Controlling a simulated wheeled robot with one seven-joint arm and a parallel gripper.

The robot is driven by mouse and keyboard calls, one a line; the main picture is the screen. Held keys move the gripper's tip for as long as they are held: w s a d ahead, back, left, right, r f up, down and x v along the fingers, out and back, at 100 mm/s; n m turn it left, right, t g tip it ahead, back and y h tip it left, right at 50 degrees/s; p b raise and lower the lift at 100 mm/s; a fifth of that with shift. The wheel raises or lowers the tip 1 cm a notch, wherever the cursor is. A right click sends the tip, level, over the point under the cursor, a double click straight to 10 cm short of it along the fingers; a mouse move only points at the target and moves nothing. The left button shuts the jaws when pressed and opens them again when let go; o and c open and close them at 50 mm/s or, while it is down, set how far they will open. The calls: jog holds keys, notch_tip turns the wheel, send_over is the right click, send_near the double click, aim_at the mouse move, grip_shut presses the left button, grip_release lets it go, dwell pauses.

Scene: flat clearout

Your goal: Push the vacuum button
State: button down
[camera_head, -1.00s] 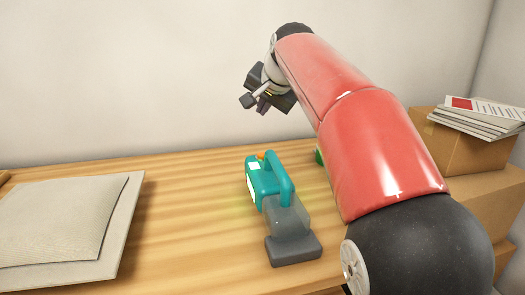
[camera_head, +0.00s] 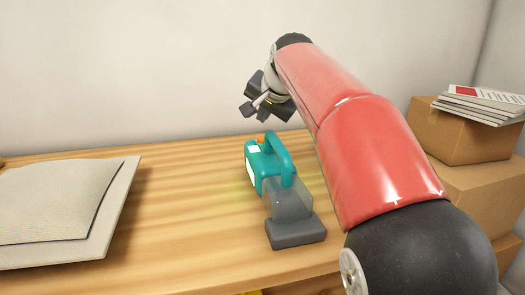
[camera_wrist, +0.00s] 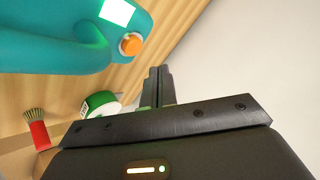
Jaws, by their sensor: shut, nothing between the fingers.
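The teal hand vacuum (camera_head: 256,168) stands on the wooden table, its clear grey front and dark nozzle toward the near edge. Its orange button (camera_head: 260,139) is at the far upper end. In the wrist view the teal body (camera_wrist: 50,45) fills the upper left, with the orange button (camera_wrist: 131,44) close by and unobstructed. My gripper (camera_head: 246,108) is above and behind the vacuum in the head view. In the wrist view its fingers (camera_wrist: 157,75) are together and empty, below and right of the button, apart from it.
A grey padded envelope on a board (camera_head: 55,205) lies at left. Cardboard boxes (camera_head: 455,132) with papers (camera_head: 485,103) stand at right. In the wrist view, a green roll (camera_wrist: 100,104) and a red-handled brush (camera_wrist: 38,130) lie beyond. The wall (camera_head: 120,70) is behind the table.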

aim_at(263, 140)
jog(key=shift+f+b, duration=0.55)
jog(key=shift+f, duration=0.65)
dwell(1.0)
jog(key=shift+f, duration=0.4)
